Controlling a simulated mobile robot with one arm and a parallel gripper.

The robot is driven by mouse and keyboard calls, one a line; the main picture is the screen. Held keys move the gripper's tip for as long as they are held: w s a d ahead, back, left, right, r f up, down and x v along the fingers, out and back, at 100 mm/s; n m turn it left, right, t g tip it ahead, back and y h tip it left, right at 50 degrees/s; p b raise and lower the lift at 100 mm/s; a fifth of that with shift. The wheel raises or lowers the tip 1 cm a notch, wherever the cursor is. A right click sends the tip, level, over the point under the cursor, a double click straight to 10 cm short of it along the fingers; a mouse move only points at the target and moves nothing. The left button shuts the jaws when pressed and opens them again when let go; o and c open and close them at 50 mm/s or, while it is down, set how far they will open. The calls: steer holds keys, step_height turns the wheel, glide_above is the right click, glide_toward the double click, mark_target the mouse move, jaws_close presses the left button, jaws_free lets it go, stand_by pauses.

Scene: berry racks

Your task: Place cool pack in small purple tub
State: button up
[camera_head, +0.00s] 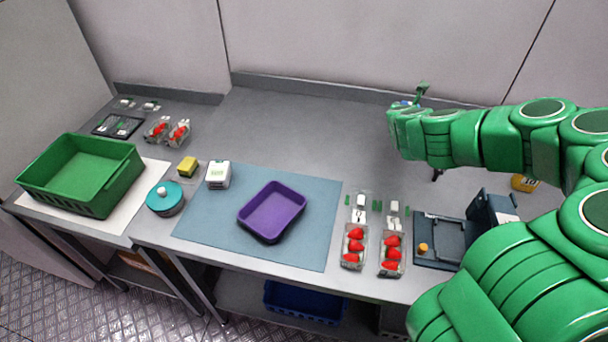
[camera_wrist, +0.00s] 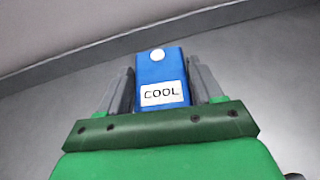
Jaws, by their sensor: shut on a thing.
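The cool pack (camera_wrist: 162,72) is a blue block with a white "COOL" label and a white round spot. In the wrist view it sits between the two fingers of my gripper (camera_wrist: 163,85), which is shut on it. In the head view my gripper (camera_head: 408,104) is at the back of the bench, near the wall, and only a small bit of blue shows there. The small purple tub (camera_head: 272,220) stands on the blue-grey mat at the front middle, to the left of and nearer than my gripper. The tub looks empty.
The mat (camera_head: 211,240) also bears a white box (camera_head: 218,175). A teal round pot (camera_head: 165,202), yellow block (camera_head: 187,166) and green crate (camera_head: 125,185) stand left. Strawberry punnets (camera_head: 354,248) and a dark scale-like device (camera_head: 438,240) are right of the tub. The bench's back middle is clear.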

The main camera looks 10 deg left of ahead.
step_height(320, 180, up, 13)
steer(key=s+a+r+n+y, duration=0.1)
steer(key=s+a+n+y, duration=0.15)
steer(key=a+y, duration=0.2)
steer(key=s+a+r+n+y, duration=0.1)
steer(key=s+a+n+y, duration=0.1)
steer(key=a+n+y, duration=0.3)
steer(key=s+a+f+n+g+y, duration=0.1)
steer(key=s+a+n+g+y, duration=0.3)
steer(key=s+a, duration=0.6)
steer(key=s+a+f+n+g, duration=0.1)
steer(key=s+n+g, duration=1.25)
steer(key=s, duration=1.85)
steer(key=g+y, duration=0.1)
glide_above(275, 216)
steer(key=shift+m, duration=0.4)
steer(key=shift+f, duration=9.2)
